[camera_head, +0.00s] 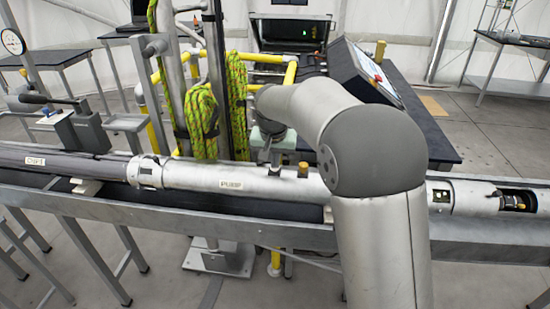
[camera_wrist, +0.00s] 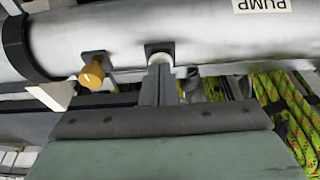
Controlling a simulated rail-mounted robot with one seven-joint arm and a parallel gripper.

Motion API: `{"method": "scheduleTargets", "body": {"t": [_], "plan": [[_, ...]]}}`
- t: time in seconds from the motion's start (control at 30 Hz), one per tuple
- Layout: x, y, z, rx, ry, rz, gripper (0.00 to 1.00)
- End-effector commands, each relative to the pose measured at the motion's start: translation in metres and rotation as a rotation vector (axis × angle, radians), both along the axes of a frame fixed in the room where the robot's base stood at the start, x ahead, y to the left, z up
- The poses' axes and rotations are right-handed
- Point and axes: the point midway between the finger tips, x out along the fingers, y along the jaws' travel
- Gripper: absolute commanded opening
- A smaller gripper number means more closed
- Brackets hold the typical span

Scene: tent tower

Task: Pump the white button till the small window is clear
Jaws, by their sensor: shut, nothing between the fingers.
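The white button (camera_wrist: 160,58) stands out from a small dark square base on the silver pump tube (camera_wrist: 205,38) in the wrist view. My gripper (camera_wrist: 160,72) is shut and empty, its fingertips right at the button. The tips seem to touch it, but I cannot tell whether it is pressed in. In the head view, my gripper (camera_head: 265,155) points down at the tube marked PUMP (camera_head: 240,184), and the button is not clearly visible there. I cannot make out the small window for certain in either view.
A yellow knob (camera_wrist: 92,75) sits on the tube beside the button; it also shows in the head view (camera_head: 303,169). Green-yellow ropes (camera_head: 236,105) hang behind the tube. A tilted screen panel (camera_head: 375,72) stands behind my arm. An open tube section (camera_head: 517,200) lies at the right.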

Motion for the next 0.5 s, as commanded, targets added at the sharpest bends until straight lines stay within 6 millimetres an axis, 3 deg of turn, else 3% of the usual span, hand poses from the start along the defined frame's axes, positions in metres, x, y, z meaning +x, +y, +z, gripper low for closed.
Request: {"method": "scheduleTargets", "body": {"t": [0.03, 0.33, 0.5], "plan": [[0.0, 0.0, -0.008, -0.001, 0.002, 0.0, 0.0], [-0.001, 0.0, -0.007, -0.001, 0.005, -0.001, 0.0], [0.0, -0.001, 0.011, -0.001, 0.003, -0.002, 0.0]]}}
